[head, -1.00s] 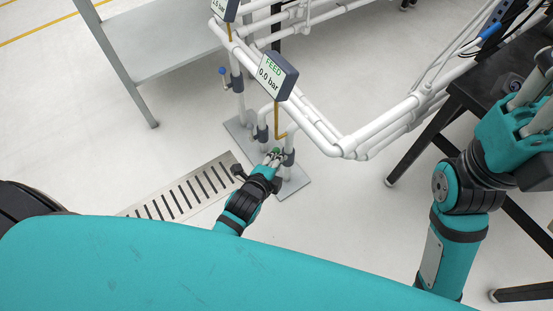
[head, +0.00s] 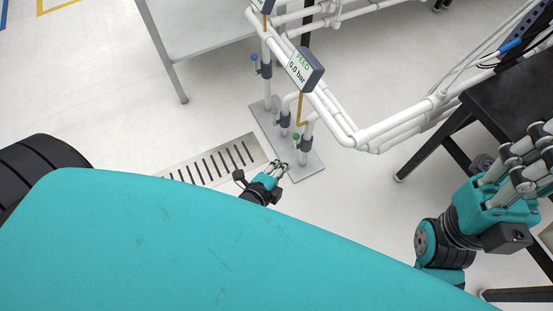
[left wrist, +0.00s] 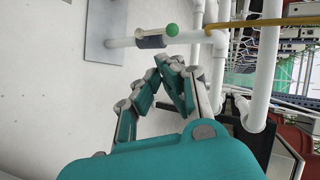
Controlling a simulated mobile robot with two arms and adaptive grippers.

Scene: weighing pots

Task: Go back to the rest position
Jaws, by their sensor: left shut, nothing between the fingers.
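My left gripper (head: 280,168) is low over the floor, beside the foot of the pipework. Its fingers are drawn together with nothing between them, as the left wrist view (left wrist: 176,68) also shows. The small green-tipped valve handle (head: 296,137) on the pipe is just beyond the fingers and apart from them. It shows at the top of the left wrist view (left wrist: 172,30). My right gripper (head: 518,160) is at the right edge by the black table. Its fingers are partly cut off, so I cannot tell how far they are open.
White pipes (head: 375,135) with a FEED display (head: 305,69) reading 0.0 bar rise from a grey base plate (head: 310,172). A blue-tipped valve (head: 254,58) stands behind. A black table (head: 500,90) is at right. A floor grate (head: 200,165) lies left of the plate.

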